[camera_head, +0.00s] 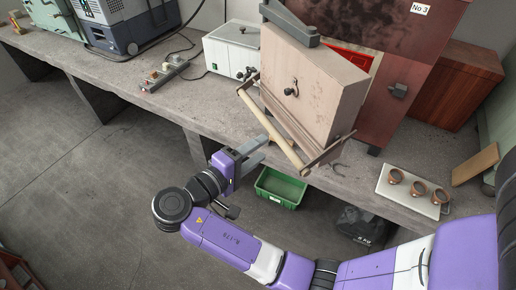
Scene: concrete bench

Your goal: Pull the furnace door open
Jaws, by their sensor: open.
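The furnace (402,95) is a dark red-brown cabinet marked "No 3" at the back right of the bench. Its thick beige door (312,82) stands partly open, swung out toward the bench's front edge. A red interior (352,58) shows in the gap behind it. A pale bar handle (270,129) runs slantwise across the front of the door on two metal brackets. My gripper (264,148) is open and empty, just left of the lower half of the bar. Its fingers point toward the bar and appear apart from it; the exact depth is hard to tell.
A white box (231,50) stands left of the door. A tray (389,183) with several copper-coloured rings and a wooden board (475,164) lie right of it.

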